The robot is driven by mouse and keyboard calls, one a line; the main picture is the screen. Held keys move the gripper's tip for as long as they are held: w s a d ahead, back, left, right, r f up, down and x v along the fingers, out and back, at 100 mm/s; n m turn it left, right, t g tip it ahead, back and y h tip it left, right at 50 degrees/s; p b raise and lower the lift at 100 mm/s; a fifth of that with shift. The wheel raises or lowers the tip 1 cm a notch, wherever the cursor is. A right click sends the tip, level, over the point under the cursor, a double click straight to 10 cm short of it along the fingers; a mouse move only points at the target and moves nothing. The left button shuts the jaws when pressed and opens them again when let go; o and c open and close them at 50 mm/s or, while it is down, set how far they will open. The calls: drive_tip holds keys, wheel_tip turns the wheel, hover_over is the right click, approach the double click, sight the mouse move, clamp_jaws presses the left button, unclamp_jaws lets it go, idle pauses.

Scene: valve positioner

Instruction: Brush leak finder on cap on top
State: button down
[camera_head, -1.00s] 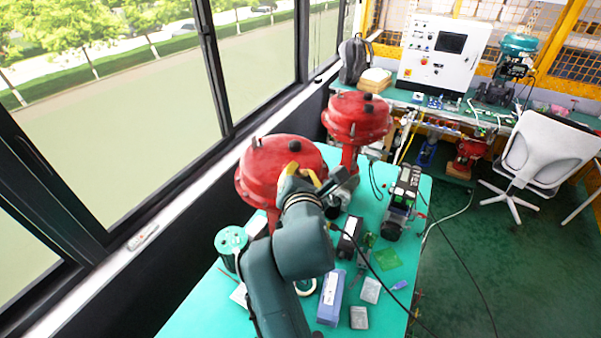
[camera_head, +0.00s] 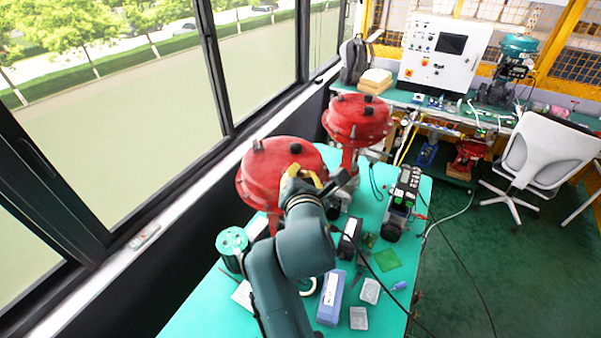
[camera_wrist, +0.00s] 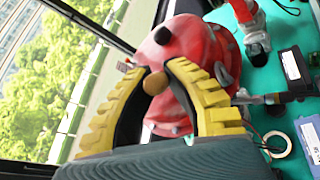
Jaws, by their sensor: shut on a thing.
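The near red domed actuator (camera_head: 268,178) stands on the teal table, with a black cap (camera_head: 295,149) on its top. The cap also shows in the wrist view (camera_wrist: 162,35), beyond the fingertips. My gripper (camera_head: 304,173) is at the dome's right side, just below the cap in the picture. In the wrist view, my yellow fingers (camera_wrist: 156,80) close around a small brown rounded piece (camera_wrist: 155,83), apparently the end of the leak finder brush. The rest of it is hidden, and contact with the cap cannot be made out.
A second red actuator (camera_head: 357,119) stands behind. A green round container (camera_head: 232,242) is at the table's left edge. A blue-grey box (camera_head: 331,298), a black device (camera_head: 403,203) and small parts crowd the right side. Windows line the left.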

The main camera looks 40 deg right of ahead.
drive_tip(key=shift+r, duration=0.1)
drive_tip(key=s+p, duration=0.1)
drive_tip(key=s+r+p, duration=0.1)
drive_tip(key=shift+s+a+r+p, duration=0.1)
drive_tip(key=shift+a+r+p, duration=0.2)
drive_tip(key=shift+a+p, duration=0.1)
drive_tip(key=shift+s+a+r+p, duration=0.25)
drive_tip(key=shift+s+r+p, duration=0.1)
drive_tip(key=shift+s+p, duration=0.25)
drive_tip(key=shift+s+a+r+p, duration=0.2)
drive_tip(key=shift+s+r+p, duration=0.2)
drive_tip(key=shift+s, duration=0.2)
